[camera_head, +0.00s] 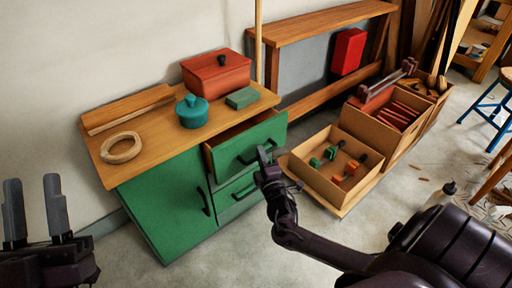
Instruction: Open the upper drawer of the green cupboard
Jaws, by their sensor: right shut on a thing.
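The green cupboard (165,205) stands against the wall under a wooden top. Its upper drawer (262,137) is pulled part of the way out, and a strip of its inside shows between the cupboard and the drawer front. The upper drawer's dark handle (246,160) runs across the drawer front. My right gripper (265,155) is shut on this handle at its right part, and the fingers hide some of it. The lower drawer (234,192) is closed. My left gripper (36,205) is open and empty at the far left, well away from the cupboard.
On the top are a red box (217,73), a teal pot (192,112), a green block (241,98), a wooden ring (120,148) and a board (128,107). An open box of tools (310,183) sits right of the drawers. Floor is free in front.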

